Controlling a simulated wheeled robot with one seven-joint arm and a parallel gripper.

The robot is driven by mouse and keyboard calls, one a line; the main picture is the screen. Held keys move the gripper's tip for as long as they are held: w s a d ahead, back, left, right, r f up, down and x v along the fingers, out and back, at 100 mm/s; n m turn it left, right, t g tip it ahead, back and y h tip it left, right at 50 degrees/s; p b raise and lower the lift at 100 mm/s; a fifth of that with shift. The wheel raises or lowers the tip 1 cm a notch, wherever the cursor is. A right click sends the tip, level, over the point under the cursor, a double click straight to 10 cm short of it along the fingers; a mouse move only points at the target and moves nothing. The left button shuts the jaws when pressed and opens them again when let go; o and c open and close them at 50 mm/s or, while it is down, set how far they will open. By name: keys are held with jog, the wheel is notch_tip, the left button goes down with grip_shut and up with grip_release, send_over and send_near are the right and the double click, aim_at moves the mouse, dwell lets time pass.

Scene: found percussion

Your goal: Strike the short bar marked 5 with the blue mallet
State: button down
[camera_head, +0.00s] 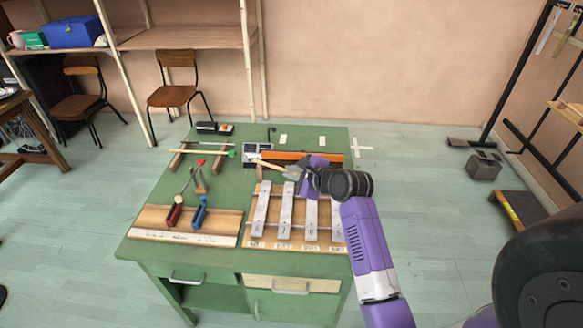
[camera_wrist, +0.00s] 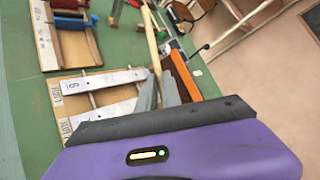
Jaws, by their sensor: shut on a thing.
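My gripper (camera_head: 290,174) is above the back of the bar instrument, shut on the light wooden stick of a mallet (camera_head: 270,164). In the wrist view, the grey fingers (camera_wrist: 163,92) close around the stick (camera_wrist: 152,38), which points away from the palm. I cannot make out the mallet's head or its colour. Several pale metal bars lie on the wooden frame (camera_head: 256,244) below. The rightmost bar (camera_head: 337,222) is short; its mark is too small to read. In the wrist view, a bar (camera_wrist: 103,80) has a mark like 6 or 9. My wrist hides some bars' far ends.
A green-headed mallet (camera_head: 205,152) rests across a wooden stand behind. An orange bar (camera_head: 285,155) and a grey box (camera_head: 256,149) stand at the green table's back.

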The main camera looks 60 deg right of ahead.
jog(key=shift+f, duration=0.1)
dwell(0.3)
notch_tip(320, 180, down, 6)
jog(key=s+m+t+b, duration=0.1)
jog(key=s+b, duration=0.1)
jog(key=b, duration=0.5)
notch_tip(320, 180, up, 6)
jog(key=p, duration=0.8)
jog(key=shift+w+d+r+t, duration=0.2)
jog(key=shift+d+r+t, duration=0.1)
jog(key=shift+d, duration=0.1)
jog(key=shift+f, duration=0.1)
